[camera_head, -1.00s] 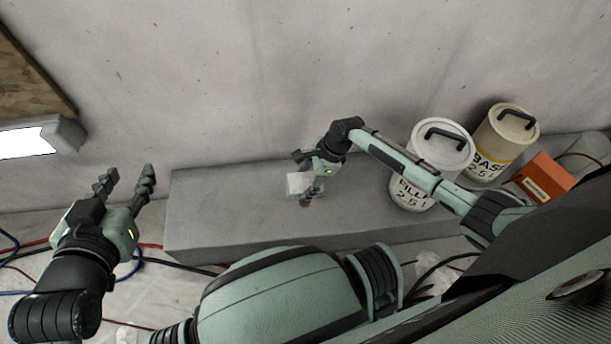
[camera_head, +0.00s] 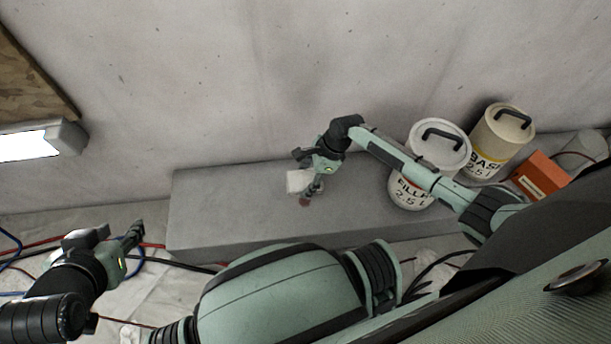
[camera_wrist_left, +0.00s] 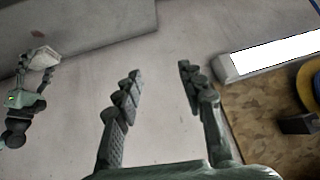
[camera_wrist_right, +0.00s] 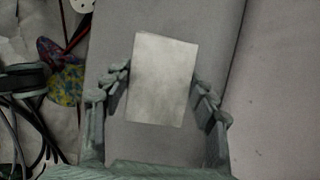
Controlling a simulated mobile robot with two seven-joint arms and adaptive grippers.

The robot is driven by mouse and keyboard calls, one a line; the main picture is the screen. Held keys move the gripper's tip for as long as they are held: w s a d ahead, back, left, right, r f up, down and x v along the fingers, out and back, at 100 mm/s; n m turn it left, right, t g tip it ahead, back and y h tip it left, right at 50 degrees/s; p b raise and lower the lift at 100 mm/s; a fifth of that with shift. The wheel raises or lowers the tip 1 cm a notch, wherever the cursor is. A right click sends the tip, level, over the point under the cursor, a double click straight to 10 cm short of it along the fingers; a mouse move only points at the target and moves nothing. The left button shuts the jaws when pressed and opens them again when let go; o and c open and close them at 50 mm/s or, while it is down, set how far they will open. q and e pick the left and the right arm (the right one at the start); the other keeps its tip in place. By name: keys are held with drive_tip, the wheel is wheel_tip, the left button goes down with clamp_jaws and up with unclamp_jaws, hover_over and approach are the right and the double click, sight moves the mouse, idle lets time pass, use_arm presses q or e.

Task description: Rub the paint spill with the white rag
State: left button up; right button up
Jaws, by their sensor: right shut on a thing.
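The white rag (camera_head: 298,181) is a pale block-like pad, held in my right gripper (camera_head: 307,172) at the grey ledge (camera_head: 230,205). In the right wrist view the rag (camera_wrist_right: 162,80) sits between both fingers. The paint spill (camera_head: 305,201) is a small dark red patch on the ledge, just below the rag and fingertips; part of it may be hidden. It also shows faintly in the left wrist view (camera_wrist_left: 38,34), beside the rag (camera_wrist_left: 44,58). My left gripper (camera_head: 122,238) is off the ledge at the left; its fingers (camera_wrist_left: 160,82) are apart and empty.
Two lidded cans, one marked FILL (camera_head: 412,193) and one marked BASE (camera_head: 497,142), stand on the ledge at right, near an orange box (camera_head: 541,176). A lit lamp (camera_head: 40,140) is at left. Cables (camera_head: 170,258) lie on the sheeted floor. The ledge's left part is clear.

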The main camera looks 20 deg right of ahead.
use_arm(q)
drive_tip(key=shift+s+a+f+g+y, duration=0.2)
drive_tip(key=shift+s+a+f+g, duration=0.2)
drive_tip(key=shift+s+a, duration=0.25)
drive_tip(key=shift+s+a+f+g+y, duration=0.2)
drive_tip(key=shift+s+a+f+g, duration=0.2)
drive_tip(key=shift+s+a, duration=0.2)
drive_tip(key=shift+p, duration=0.3)
